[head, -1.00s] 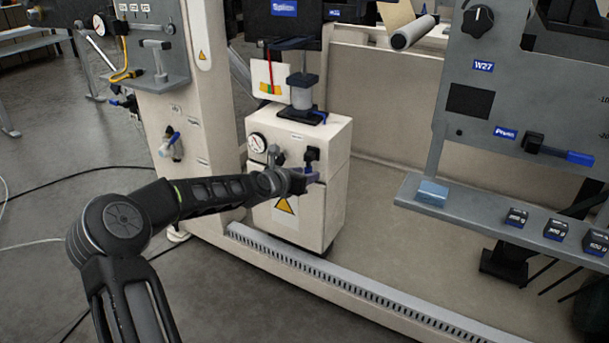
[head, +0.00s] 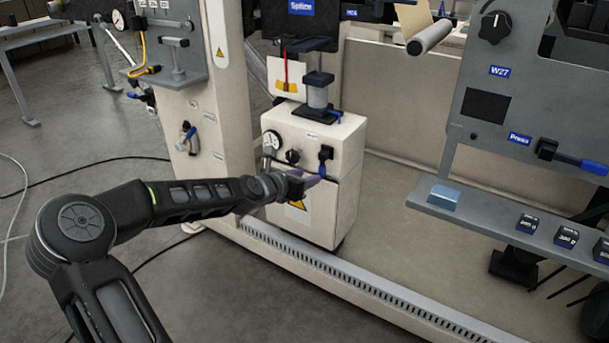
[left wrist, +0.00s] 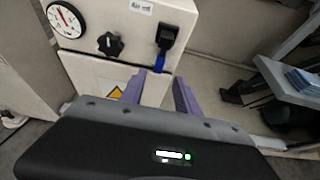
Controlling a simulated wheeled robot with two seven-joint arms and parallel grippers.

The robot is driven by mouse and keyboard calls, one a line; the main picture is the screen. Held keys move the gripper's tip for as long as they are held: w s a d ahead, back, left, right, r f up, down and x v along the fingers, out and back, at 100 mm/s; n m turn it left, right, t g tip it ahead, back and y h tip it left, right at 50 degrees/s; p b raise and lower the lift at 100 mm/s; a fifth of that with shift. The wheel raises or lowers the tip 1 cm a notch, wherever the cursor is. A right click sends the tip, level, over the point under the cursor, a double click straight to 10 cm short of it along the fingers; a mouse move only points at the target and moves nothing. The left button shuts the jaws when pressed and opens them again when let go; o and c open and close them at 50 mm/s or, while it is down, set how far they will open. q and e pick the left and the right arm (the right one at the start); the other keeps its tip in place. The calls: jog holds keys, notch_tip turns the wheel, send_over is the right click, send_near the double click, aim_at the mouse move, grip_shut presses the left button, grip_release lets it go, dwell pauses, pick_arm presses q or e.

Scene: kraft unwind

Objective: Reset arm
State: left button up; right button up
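My left gripper (head: 312,182) is in front of the white cabinet (head: 343,190). Its two purple fingers stand apart in the left wrist view (left wrist: 158,80), with nothing visible between them. A black lever switch with a blue tip (head: 323,162) is on the cabinet's front, pointing down. In the left wrist view the switch (left wrist: 168,42) is just beyond the fingertips, and I see no contact. A black knob (left wrist: 110,44) and a round gauge (left wrist: 66,19) are to its left. My right gripper is not in view.
A grey panel (head: 480,150) with a shelf (head: 480,212) of small blocks stands at the right. A slotted rail (head: 340,278) runs along the floor in front of the cabinet. Cables lie on the open floor at left.

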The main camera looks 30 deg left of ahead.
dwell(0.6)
